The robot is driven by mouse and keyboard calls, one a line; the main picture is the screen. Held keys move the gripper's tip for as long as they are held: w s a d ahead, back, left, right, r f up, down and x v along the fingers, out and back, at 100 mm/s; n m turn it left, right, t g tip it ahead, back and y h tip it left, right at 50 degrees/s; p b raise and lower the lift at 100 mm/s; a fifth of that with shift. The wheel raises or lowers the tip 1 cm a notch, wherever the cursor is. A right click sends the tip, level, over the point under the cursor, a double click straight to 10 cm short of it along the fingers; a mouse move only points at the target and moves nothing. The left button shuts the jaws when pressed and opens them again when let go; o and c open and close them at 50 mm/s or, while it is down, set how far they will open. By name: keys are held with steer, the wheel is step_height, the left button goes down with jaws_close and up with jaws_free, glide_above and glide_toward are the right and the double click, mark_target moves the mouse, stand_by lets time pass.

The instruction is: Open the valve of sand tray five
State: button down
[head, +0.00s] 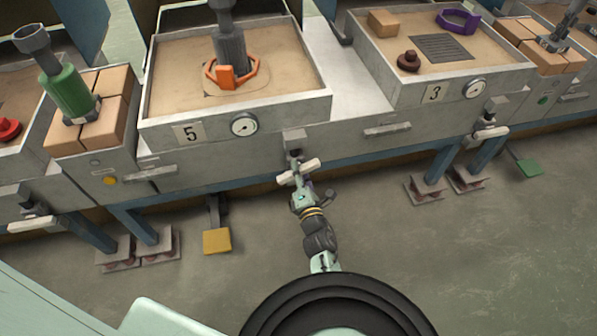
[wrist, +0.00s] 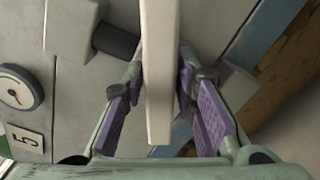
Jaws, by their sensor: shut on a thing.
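Sand tray five (head: 325,82) is a metal box of sand with a "5" plate (head: 190,134) on its front. Its valve body (head: 294,139) sticks out of the metal front, below and right of the gauge. The valve's white lever (head: 308,166) lies crosswise, its right end slightly higher in the head view. My gripper (head: 297,182) is at the lever. In the wrist view, the purple finger pads of my gripper (wrist: 158,100) stand either side of the white lever (wrist: 158,60), shut on it.
A gauge (head: 244,125) is on tray five's front. Tray three (head: 515,75) is at the right with a similar lever (head: 490,132). A yellow pedal (head: 217,240) lies low, left of my arm.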

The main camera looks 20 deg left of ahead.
steer(key=n, duration=0.6)
steer(key=shift+w+b, duration=0.1)
steer(key=shift+b, duration=0.25)
steer(key=n+b, duration=0.1)
steer(key=n, duration=0.5)
steer(key=shift+r+n, duration=0.1)
steer(key=shift+n, duration=0.3)
steer(key=shift+b, duration=0.3)
steer(key=c, duration=1.4)
jaws_free()
steer(key=shift+c, duration=0.2)
steer(key=shift+r, duration=0.1)
steer(key=shift+r, duration=4.85)
